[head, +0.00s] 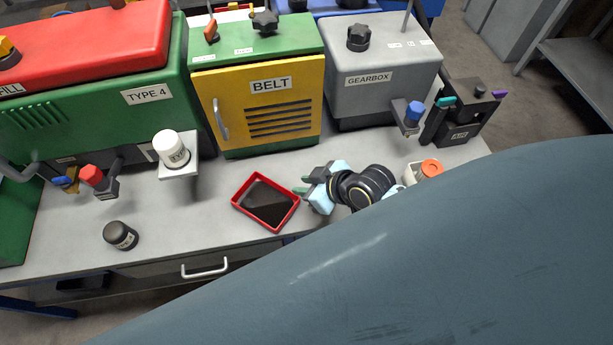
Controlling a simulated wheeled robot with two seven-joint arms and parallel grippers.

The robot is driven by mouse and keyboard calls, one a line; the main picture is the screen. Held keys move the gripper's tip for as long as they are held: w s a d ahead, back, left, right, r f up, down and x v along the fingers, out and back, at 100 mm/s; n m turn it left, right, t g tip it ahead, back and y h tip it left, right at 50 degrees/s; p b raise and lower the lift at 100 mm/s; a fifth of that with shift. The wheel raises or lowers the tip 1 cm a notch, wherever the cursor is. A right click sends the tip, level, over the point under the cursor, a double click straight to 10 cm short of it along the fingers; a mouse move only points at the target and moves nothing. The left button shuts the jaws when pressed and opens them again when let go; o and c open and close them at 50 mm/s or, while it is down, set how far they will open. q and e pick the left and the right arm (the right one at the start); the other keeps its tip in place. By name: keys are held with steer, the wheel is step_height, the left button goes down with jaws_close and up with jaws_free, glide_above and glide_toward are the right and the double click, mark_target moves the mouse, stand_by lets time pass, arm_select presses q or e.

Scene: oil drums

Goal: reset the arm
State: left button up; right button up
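My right gripper (304,185) is over the grey workbench (215,240), just right of a red tray (266,202). Its pale blue fingers with green tips point left towards the tray rim. The fingertips are small and close together in this view, so I cannot tell whether they are open or shut. No object shows clearly between them. Behind the fingers is my black wrist; the rest of that arm is hidden. My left gripper is not in view.
A large blue-grey curved surface (400,270) close to the camera hides the lower right; I cannot tell what it is. A yellow BELT cabinet (236,104) and GEARBOX unit (376,100) stand behind. An orange-capped white container (428,172) is right of my wrist; a dark jar (120,236) stands left.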

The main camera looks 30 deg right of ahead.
steer(key=shift+s+r, duration=0.1)
stand_by(0.5)
steer(key=s+d+r+m+g+h, duration=0.2)
steer(key=s+r, duration=0.1)
steer(key=s, duration=0.4)
steer(key=s+d+r+m+g+h, duration=0.2)
steer(key=s+r+g, duration=0.1)
steer(key=s, duration=0.5)
step_height(320, 180, down, 25)
steer(key=s+g, duration=0.1)
steer(key=s, duration=0.1)
steer(key=s+d+f+g+b, duration=0.1)
steer(key=s+d+f, duration=0.1)
steer(key=s+f, duration=1.3)
steer(key=shift+d+n+h, duration=0.3)
steer(key=shift+d, duration=0.1)
steer(key=shift+s, duration=0.1)
